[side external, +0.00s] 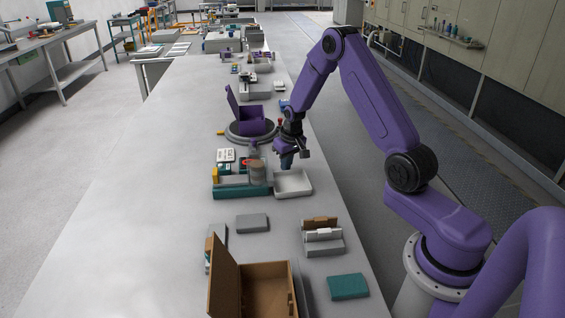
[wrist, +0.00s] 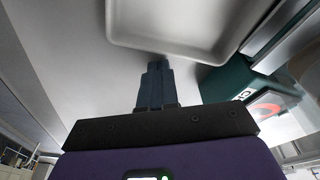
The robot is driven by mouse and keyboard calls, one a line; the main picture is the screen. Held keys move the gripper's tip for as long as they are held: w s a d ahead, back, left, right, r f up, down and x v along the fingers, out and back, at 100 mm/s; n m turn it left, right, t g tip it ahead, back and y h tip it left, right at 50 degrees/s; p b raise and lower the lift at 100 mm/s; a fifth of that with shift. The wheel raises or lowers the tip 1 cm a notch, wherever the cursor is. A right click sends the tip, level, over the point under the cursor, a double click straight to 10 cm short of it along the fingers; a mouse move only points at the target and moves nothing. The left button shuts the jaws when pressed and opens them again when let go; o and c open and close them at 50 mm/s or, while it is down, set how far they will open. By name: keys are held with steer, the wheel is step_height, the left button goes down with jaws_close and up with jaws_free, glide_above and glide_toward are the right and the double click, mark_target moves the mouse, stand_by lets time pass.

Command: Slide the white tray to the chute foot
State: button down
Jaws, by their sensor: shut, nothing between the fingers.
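The white tray (side external: 293,184) is shallow, rectangular and looks empty. It lies flat on the grey bench, against or very close to the right end of a teal-based unit (side external: 228,192). My gripper (side external: 287,167) is shut and empty, pointing down at the tray's far edge. In the wrist view the fingertips (wrist: 156,62) are just outside the rim of the tray (wrist: 150,44); I cannot tell whether they touch it. The teal unit also shows in the wrist view (wrist: 228,82), right of the fingers. No part is clearly identifiable as the chute foot.
A purple open box on a round turntable (side external: 250,138) stands beyond the tray. An open brown box (side external: 224,280), a grey block (side external: 252,222), a card holder (side external: 322,240) and a teal slab (side external: 348,287) lie nearer. The bench's left side is clear.

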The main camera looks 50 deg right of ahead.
step_height(320, 180, up, 10)
stand_by(0.8)
stand_by(1.7)
